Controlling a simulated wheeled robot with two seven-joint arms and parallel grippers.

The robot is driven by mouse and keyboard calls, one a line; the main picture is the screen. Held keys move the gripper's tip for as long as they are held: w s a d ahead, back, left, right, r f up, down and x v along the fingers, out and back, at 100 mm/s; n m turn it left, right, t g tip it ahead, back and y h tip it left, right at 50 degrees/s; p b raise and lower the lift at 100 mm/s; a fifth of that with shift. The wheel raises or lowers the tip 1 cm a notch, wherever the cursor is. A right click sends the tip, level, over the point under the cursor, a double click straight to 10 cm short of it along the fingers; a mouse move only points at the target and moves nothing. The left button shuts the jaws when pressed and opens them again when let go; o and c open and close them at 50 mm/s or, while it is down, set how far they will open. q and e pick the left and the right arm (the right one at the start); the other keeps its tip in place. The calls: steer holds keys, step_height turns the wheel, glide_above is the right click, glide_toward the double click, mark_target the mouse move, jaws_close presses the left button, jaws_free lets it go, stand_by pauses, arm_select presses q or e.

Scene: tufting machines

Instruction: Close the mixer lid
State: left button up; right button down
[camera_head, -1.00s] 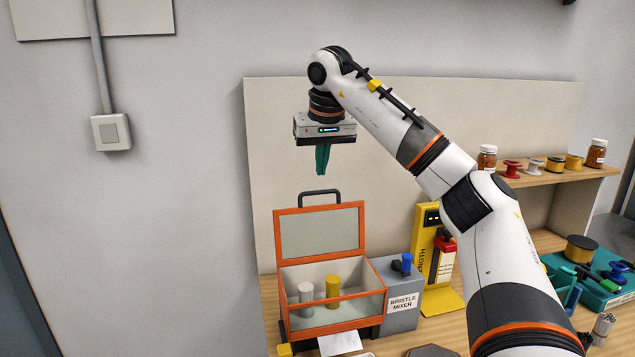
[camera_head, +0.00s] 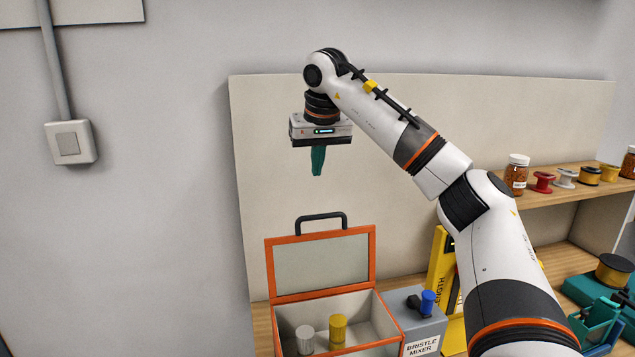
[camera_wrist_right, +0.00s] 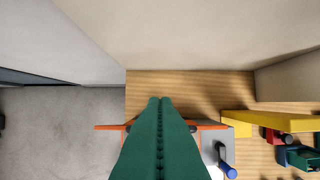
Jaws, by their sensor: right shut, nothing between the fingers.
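The bristle mixer's lid (camera_head: 320,262), an orange frame with a clear pane, stands open and upright at the back of the mixer box (camera_head: 375,310). A dark handle (camera_head: 321,217) sits on the lid's top edge. A grey bundle (camera_head: 305,338) and a yellow bundle (camera_head: 338,328) stand inside the box. My right gripper (camera_head: 317,174) is shut and empty, pointing down above the handle and apart from it. In the right wrist view its green fingers (camera_wrist_right: 159,100) hide most of the lid and box. My left gripper is not in view.
A grey block (camera_head: 425,325) labelled "BRISTLE MIXER" with a blue knob (camera_head: 428,302) adjoins the box on the right. A yellow stand (camera_head: 445,270) is beside it. A shelf (camera_head: 560,190) with jars and spools is at right. A beige panel (camera_head: 260,150) rises behind.

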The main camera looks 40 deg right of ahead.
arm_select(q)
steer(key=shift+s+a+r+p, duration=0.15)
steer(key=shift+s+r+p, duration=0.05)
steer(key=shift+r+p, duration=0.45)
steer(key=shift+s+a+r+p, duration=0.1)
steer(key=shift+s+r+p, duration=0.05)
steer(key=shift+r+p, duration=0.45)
arm_select(e)
step_height(320, 180, down, 9)
steer(key=s, duration=0.1)
steer(key=shift+a+r, duration=0.2)
steer(key=shift+a, duration=0.15)
steer(key=shift+s, duration=0.1)
